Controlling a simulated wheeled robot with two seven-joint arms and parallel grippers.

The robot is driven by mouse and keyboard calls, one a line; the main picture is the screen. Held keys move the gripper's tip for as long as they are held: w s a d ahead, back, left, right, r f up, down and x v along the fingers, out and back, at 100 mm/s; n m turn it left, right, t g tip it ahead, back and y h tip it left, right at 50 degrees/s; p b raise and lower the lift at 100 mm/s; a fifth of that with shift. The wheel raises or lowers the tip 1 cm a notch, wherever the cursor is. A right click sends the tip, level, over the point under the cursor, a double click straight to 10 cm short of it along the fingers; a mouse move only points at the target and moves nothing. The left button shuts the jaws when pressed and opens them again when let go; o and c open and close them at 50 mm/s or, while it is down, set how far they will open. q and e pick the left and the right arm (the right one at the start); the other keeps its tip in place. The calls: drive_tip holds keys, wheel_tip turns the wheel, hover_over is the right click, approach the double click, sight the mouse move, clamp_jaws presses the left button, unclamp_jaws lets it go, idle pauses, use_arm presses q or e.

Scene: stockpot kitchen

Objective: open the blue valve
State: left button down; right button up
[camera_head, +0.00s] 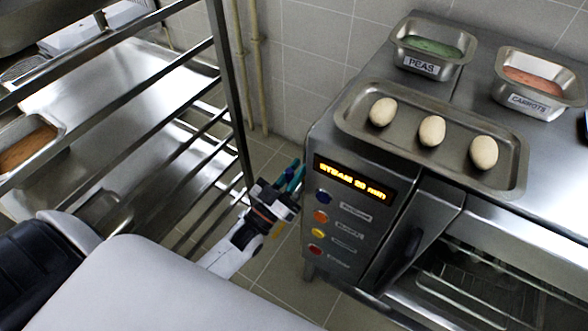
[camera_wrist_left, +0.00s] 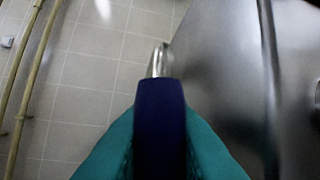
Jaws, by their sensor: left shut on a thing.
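My left gripper (camera_head: 291,180) reaches to the left side of the steel oven, in the gap between it and the rack. In the left wrist view its two teal fingers (camera_wrist_left: 160,145) are shut on the blue valve's handle (camera_wrist_left: 160,108), one finger on each side. A bright metal pipe end (camera_wrist_left: 159,62) shows just beyond the handle, beside the oven's steel side. In the head view the valve is mostly hidden by the gripper, and I cannot tell how far it is turned. My right gripper is not in view.
The steel oven (camera_head: 335,220) has a lit display (camera_head: 352,180) and coloured buttons. A tray (camera_head: 352,128) with three pale oval pieces lies on top, near tins of peas (camera_head: 432,66) and carrots (camera_head: 538,98). A metal rack (camera_head: 232,90) stands close at left. Pipes (camera_head: 256,70) run up the tiled wall.

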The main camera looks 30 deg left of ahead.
use_arm(q)
drive_tip(key=shift+f, duration=0.1)
drive_tip(key=c, duration=1.4)
unclamp_jaws()
drive_tip(key=shift+o, duration=0.2)
